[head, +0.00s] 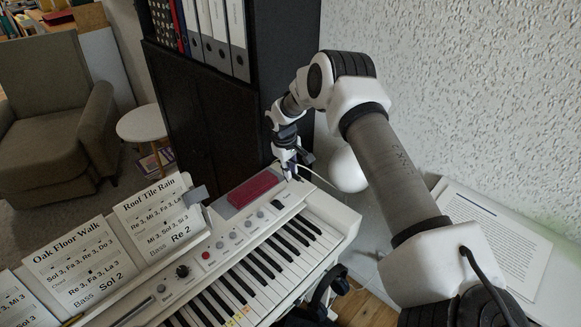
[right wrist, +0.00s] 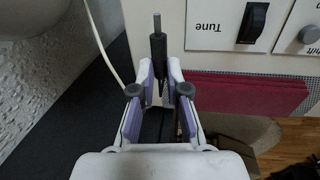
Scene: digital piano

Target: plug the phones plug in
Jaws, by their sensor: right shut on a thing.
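My right gripper (head: 290,172) is at the back right corner of the digital piano (head: 335,222), above its top panel. In the right wrist view the gripper (right wrist: 160,90) is shut on the phones plug (right wrist: 158,52), a black body with a thin grey metal tip. The tip points away from the gripper, toward the top of that view, beside the panel marked "Tune". The plug is too small to make out in the head view. I cannot see a phones socket in either view. My left gripper is not in view.
A dark red panel (head: 252,189) lies on the piano top, left of the gripper. A dark cabinet (head: 205,125) stands close behind. Song cards (head: 160,216) stand along the piano's back left. A textured wall is at right.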

